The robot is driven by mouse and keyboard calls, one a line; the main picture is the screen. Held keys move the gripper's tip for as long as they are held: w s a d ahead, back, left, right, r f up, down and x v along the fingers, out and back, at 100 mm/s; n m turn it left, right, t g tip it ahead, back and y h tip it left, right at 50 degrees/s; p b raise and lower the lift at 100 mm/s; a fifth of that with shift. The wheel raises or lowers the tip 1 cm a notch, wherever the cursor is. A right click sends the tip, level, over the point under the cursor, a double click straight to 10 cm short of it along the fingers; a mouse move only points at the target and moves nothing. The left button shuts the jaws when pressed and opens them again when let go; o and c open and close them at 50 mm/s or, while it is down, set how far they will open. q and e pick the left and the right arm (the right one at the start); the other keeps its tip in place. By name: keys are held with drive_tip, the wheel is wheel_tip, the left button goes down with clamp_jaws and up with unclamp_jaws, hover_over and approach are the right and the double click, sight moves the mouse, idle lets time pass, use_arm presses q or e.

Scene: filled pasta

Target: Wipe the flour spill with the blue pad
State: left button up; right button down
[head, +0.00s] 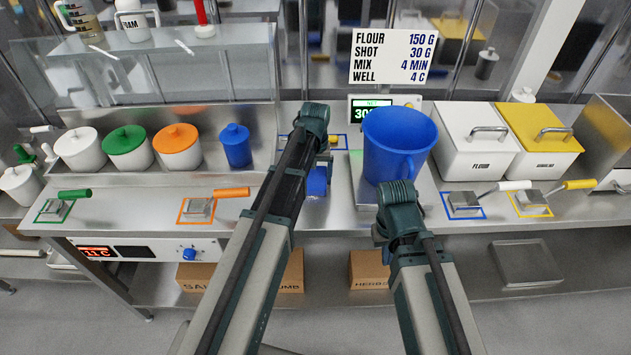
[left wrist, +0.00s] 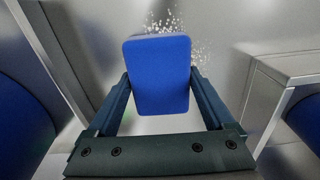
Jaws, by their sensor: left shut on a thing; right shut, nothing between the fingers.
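The blue pad (left wrist: 158,75) is held between the two fingers of my left gripper (left wrist: 160,92) in the left wrist view. Part of the pad also shows in the head view (head: 317,182), beside my left arm and over the steel counter. The flour spill (left wrist: 203,52) is a scatter of white specks on the counter, past the pad's top and right edges; the pad hides part of it. I cannot tell whether the pad touches the counter. In the head view my arm hides the spill. My right gripper (head: 398,200) is shut and empty in front of the blue bucket.
The large blue bucket (head: 398,140) stands on the scale (head: 366,190), right of the pad. A flour bin (head: 475,150) and a yellow-lidded bin (head: 540,140) stand further right. Lidded pots (head: 126,148) and a small blue jar (head: 235,147) stand left. The front counter left of my arm holds scoops (head: 200,207).

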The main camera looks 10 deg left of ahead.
sight(316, 184)
use_arm(q)
drive_tip(key=shift+w+a, duration=0.15)
drive_tip(key=shift+w, duration=0.5)
drive_tip(key=shift+w, duration=0.1)
drive_tip(key=shift+w+a, duration=0.3)
drive_tip(key=shift+w, duration=0.65)
drive_tip(key=shift+w+a, duration=0.25)
drive_tip(key=shift+w, duration=0.7)
drive_tip(key=shift+f, duration=0.1)
drive_tip(key=shift+s+d, duration=0.3)
drive_tip(key=shift+s, duration=0.75)
drive_tip(key=shift+s+d, duration=0.25)
drive_tip(key=shift+s, duration=0.75)
drive_tip(key=shift+s, duration=0.15)
drive_tip(key=shift+s+d, duration=0.3)
drive_tip(key=shift+s, duration=0.65)
drive_tip(key=shift+s+d, duration=0.3)
drive_tip(key=shift+s, duration=0.65)
